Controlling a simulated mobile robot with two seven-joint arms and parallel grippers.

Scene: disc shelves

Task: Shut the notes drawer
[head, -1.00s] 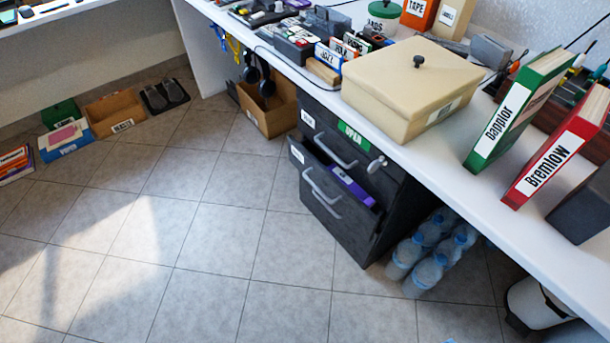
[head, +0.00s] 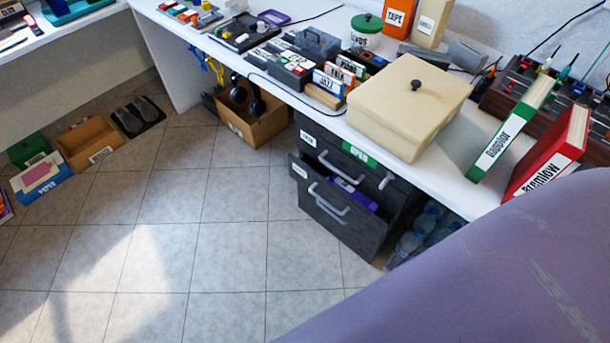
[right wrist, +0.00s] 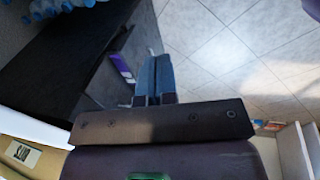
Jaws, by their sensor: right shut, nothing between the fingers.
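A dark grey cabinet (head: 372,172) stands under the white desk with two handled drawer fronts. The lower drawer (head: 335,212) is pulled out, and a purple item lies inside it (head: 352,190). The upper drawer (head: 345,157) looks shut. The drawer labels are too small to read, so I cannot confirm which is the notes drawer. In the right wrist view my right gripper (right wrist: 155,58) is shut and empty, with blue fingers. There the purple item (right wrist: 122,66) shows just left of the fingertips, beside dark cabinet surfaces. My left gripper is not in view.
The desk (head: 452,190) carries a cream lidded box (head: 405,110), a green book (head: 510,130) and a red book (head: 550,150). Water bottles (head: 410,240) stand right of the cabinet. A cardboard box (head: 250,125) sits left of it. The tiled floor in front is clear.

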